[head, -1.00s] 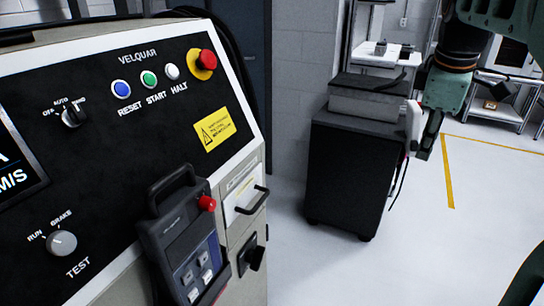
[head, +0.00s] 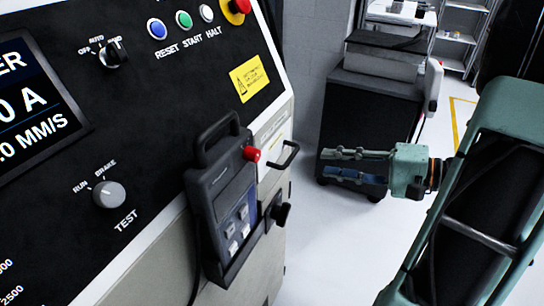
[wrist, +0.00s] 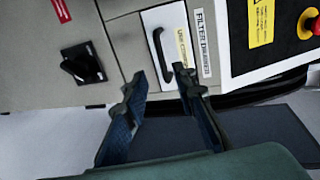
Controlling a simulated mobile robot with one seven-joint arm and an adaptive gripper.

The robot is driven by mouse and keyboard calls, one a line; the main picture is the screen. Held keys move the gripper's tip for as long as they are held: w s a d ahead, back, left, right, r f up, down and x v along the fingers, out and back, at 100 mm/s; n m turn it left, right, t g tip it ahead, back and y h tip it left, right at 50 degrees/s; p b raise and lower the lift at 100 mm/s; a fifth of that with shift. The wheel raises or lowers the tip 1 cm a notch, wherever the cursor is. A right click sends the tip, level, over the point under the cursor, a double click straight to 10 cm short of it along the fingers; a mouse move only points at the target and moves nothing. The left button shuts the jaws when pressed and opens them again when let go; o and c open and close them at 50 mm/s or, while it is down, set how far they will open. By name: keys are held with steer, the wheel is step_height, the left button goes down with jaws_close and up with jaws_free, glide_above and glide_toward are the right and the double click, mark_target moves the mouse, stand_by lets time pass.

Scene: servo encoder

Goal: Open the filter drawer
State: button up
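The filter drawer (head: 270,176) is a white front on the right side of the machine cabinet, with a black bar handle (head: 285,155). In the wrist view the drawer front (wrist: 168,17) has a "FILTER DRAWER" label beside it, and its black handle (wrist: 160,56) points toward me. The drawer looks shut. My gripper (head: 325,165) is to the right of the handle, fingers pointing left at the cabinet, and is apart from it. In the wrist view my gripper (wrist: 160,84) is open and empty, with the handle's near end ahead between the fingertips.
A black rotary switch (wrist: 80,64) sits beside the drawer. A pendant (head: 232,205) with a red button hangs on the cabinet's front, close to the handle. A dark cart (head: 360,115) stands behind my gripper. Clear floor lies below.

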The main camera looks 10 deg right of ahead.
mark_target(291, 155)
steer(key=x, duration=1)
steer(key=shift+w+a, duration=0.2)
steer(key=shift+w, duration=0.15)
jaws_close()
